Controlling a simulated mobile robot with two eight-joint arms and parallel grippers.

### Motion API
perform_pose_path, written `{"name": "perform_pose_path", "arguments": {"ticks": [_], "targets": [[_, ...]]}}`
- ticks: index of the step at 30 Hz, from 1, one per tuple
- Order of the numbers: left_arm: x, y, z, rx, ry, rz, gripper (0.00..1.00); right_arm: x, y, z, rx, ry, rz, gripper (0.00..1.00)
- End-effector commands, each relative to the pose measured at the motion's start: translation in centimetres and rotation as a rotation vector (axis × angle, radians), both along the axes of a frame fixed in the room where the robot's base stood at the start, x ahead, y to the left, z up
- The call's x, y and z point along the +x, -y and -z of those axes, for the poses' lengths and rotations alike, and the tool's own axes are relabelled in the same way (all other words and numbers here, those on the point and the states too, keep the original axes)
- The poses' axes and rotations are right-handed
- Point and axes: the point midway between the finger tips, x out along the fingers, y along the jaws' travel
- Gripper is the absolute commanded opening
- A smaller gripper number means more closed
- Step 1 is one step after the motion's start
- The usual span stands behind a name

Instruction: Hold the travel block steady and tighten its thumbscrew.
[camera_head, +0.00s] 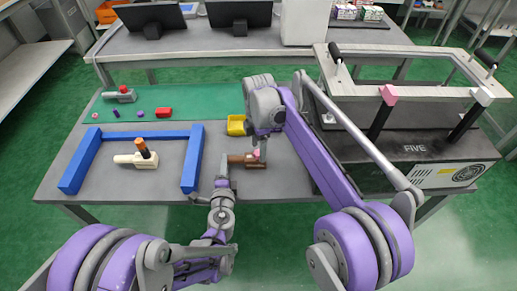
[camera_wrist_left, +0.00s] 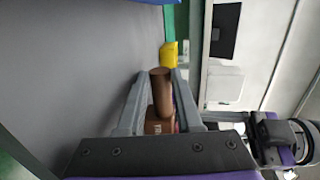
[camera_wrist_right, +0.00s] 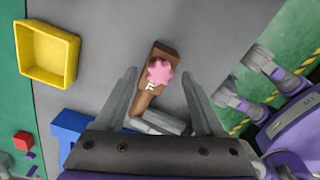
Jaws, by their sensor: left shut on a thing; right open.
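The travel block is brown (camera_head: 236,158) and lies on the grey table. Its pink star-shaped thumbscrew (camera_wrist_right: 160,72) sits on top; the right wrist view shows the brown body (camera_wrist_right: 143,101) beneath it. My left gripper (camera_head: 222,180) is shut on the block's near-left part; in the left wrist view a brown cylindrical part (camera_wrist_left: 160,84) stands between its fingers. My right gripper (camera_wrist_right: 159,76) is open above the block, its fingers on either side of the thumbscrew in view, apart from it. Its fingertips are partly hidden in the head view.
A yellow bin (camera_head: 237,125) stands just behind the block. A blue frame (camera_head: 189,165) surrounds a cream fixture (camera_head: 137,160) with an orange-topped knob at left. Small parts lie on the green mat (camera_head: 190,97).

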Motion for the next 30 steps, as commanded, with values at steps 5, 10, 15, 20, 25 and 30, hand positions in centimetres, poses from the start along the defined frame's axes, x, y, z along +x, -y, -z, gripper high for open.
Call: {"name": "perform_pose_path", "arguments": {"ticks": [5,10,15,20,25,30], "targets": [[0.0,0.01,-0.01,0.0,0.0,0.0,0.0,-0.01,0.01,0.91,0.0,0.0,0.0,0.71],[0.0,0.01,-0.01,0.0,0.0,0.0,0.0,-0.01,0.0,0.97,0.0,0.0,0.0,0.71],[0.0,0.01,0.0,0.0,0.0,0.0,0.0,0.0,-0.01,0.95,0.0,0.0,0.0,0.53],[0.0,0.02,0.0,0.0,0.0,0.0,0.0,0.0,-0.01,0.94,0.0,0.0,0.0,0.24],[0.0,0.02,0.0,0.0,0.0,0.0,0.0,-0.01,-0.02,0.93,0.0,0.0,0.0,0.0],[0.0,0.02,0.0,0.0,0.0,0.0,0.0,-0.01,-0.02,0.93,0.0,0.0,0.004,0.0]]}}
